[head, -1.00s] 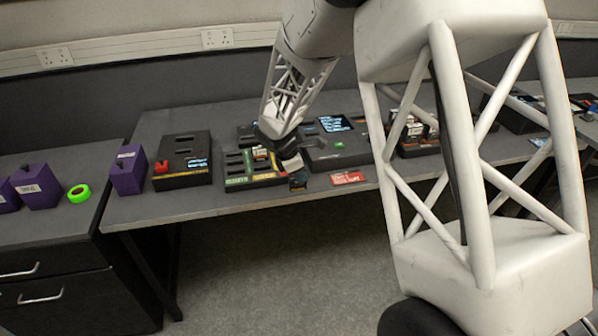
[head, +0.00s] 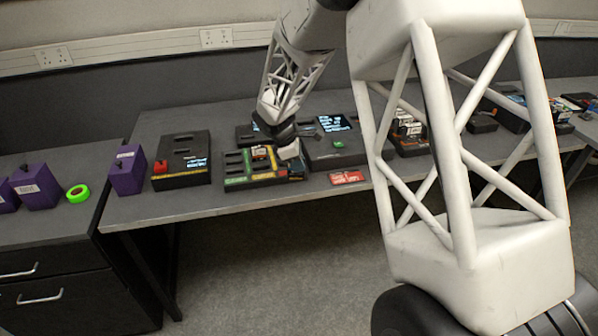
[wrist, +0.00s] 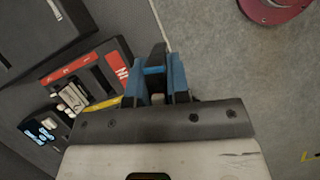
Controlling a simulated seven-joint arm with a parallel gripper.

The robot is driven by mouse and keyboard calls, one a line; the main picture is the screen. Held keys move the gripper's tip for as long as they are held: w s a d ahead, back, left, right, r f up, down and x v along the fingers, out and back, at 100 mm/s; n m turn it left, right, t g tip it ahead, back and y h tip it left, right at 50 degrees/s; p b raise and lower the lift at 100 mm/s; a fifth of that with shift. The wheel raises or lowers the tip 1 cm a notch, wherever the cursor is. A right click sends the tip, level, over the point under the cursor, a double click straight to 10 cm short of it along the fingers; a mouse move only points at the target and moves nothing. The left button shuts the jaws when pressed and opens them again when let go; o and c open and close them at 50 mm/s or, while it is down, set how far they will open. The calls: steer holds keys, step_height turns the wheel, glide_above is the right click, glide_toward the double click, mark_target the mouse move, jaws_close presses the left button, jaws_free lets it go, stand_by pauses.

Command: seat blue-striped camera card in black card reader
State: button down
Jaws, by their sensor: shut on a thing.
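My gripper (wrist: 164,84) is shut on a thin dark piece (wrist: 156,56) between its blue fingers in the wrist view. In the head view my gripper (head: 290,158) is low at the right end of a black slotted tray (head: 236,172) with green and yellow labels. Two black devices with lit screens stand on the bench, one (head: 322,158) just right of my gripper and one (head: 180,170) to the left. I cannot tell which thing is the card reader.
A red card (head: 347,177) lies near the bench's front edge. In the wrist view a red-labelled black holder (wrist: 88,72) with a pale piece is left of my fingers. Purple boxes (head: 127,172) and a green tape roll (head: 78,193) stand at the left. Open floor lies in front.

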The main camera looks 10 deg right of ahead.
steer(key=w+a+r+m+g+y, duration=0.2)
steer(key=w+r+m+g+y, duration=0.1)
steer(key=w+r+m, duration=1.05)
steer(key=w+a+f+n+t+h, duration=0.1)
steer(key=w+a+f+n+t, duration=0.1)
steer(key=w+a+f+n, duration=0.3)
steer(key=w+a+f+n+t+h, duration=0.2)
steer(key=w+a+f+n, duration=0.3)
steer(key=w+n, duration=0.6)
steer(key=shift+w+a+f, duration=0.35)
steer(key=shift+w+f, duration=0.8)
steer(key=shift+w, duration=0.8)
steer(key=shift+f, duration=0.1)
steer(key=shift+f, duration=1.5)
steer(key=shift+f, duration=1.05)
stand_by(0.5)
